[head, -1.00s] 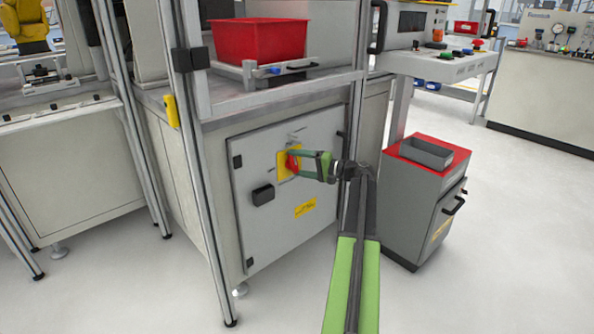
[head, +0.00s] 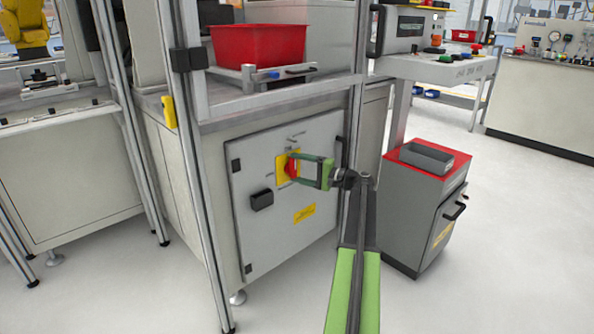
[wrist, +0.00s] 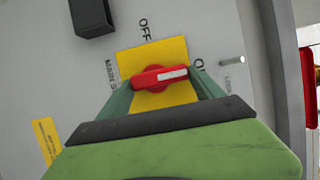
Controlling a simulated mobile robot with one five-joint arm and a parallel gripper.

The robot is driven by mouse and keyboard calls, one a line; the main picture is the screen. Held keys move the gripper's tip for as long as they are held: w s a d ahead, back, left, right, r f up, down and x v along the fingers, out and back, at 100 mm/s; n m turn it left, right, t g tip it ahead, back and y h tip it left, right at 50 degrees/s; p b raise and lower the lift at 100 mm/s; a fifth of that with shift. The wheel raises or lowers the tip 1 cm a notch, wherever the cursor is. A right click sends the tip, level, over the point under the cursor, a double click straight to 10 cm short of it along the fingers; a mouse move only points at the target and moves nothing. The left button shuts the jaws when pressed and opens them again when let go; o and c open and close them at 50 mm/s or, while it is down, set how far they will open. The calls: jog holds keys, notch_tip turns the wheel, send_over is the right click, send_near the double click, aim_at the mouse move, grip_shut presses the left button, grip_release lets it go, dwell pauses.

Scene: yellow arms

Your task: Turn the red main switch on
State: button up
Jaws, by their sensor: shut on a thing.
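The red main switch (head: 291,167) sits on a yellow plate (head: 281,163) on the grey cabinet door. In the head view its handle stands about upright. My gripper (head: 298,169) reaches it from the right, with one finger above and one below. In the wrist view the red handle (wrist: 150,78) lies across the picture between my two green fingers, and my gripper (wrist: 161,82) is shut on it. The handle's white mark points right, towards the partly hidden ON label (wrist: 198,64). The OFF label (wrist: 146,29) is above the plate. The plate's lower part is hidden by my gripper.
The cabinet door (head: 290,225) has a black latch (head: 262,200) left of and below the switch. An aluminium post (head: 203,200) stands left of the door. A grey drawer cabinet with a red top (head: 405,155) stands right of my arm. Open floor lies in front.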

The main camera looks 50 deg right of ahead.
jog(key=o, duration=1.4)
jog(key=shift+c, duration=0.2)
jog(key=v, duration=1.7)
jog(key=shift+s, duration=0.15)
jog(key=shift+d, duration=0.1)
jog(key=shift+f, duration=0.1)
